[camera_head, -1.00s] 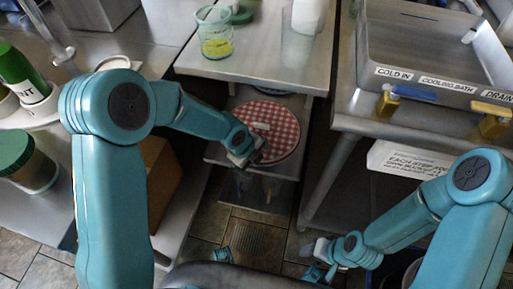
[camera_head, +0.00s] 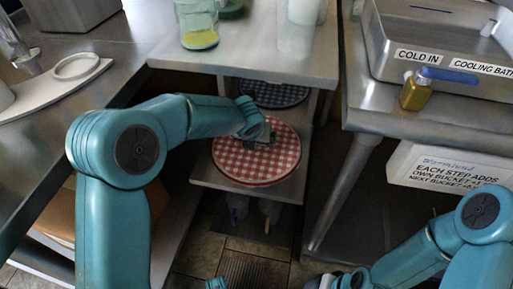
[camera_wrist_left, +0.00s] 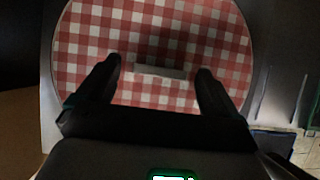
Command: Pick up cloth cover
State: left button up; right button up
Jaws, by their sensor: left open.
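The cloth cover (camera_head: 240,165) is round with a red and white check, and lies flat on a lower metal shelf. It also fills much of the left wrist view (camera_wrist_left: 85,45), where a pale bar-shaped tab (camera_wrist_left: 160,71) shows near its middle. My left gripper (camera_head: 262,138) is over the cover's upper part. In the left wrist view its open fingers (camera_wrist_left: 158,66) stand on either side of the tab; I cannot tell whether they touch the cloth. My right gripper (camera_head: 335,281) is at the bottom edge of the head view, partly cut off.
A dark checked round cover (camera_head: 274,94) lies behind on the shelf under the metal table (camera_head: 250,55). A jar with yellow contents (camera_head: 200,38) stands above. A metal basin (camera_head: 430,35) and a white labelled box (camera_head: 445,168) are at right. A counter (camera_head: 40,110) is at left.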

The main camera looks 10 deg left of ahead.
pick_arm(q)
jog(key=shift+w, duration=0.1)
jog(key=shift+f, duration=0.1)
jog(key=c, duration=1.2)
jog(key=shift+o, duration=0.2)
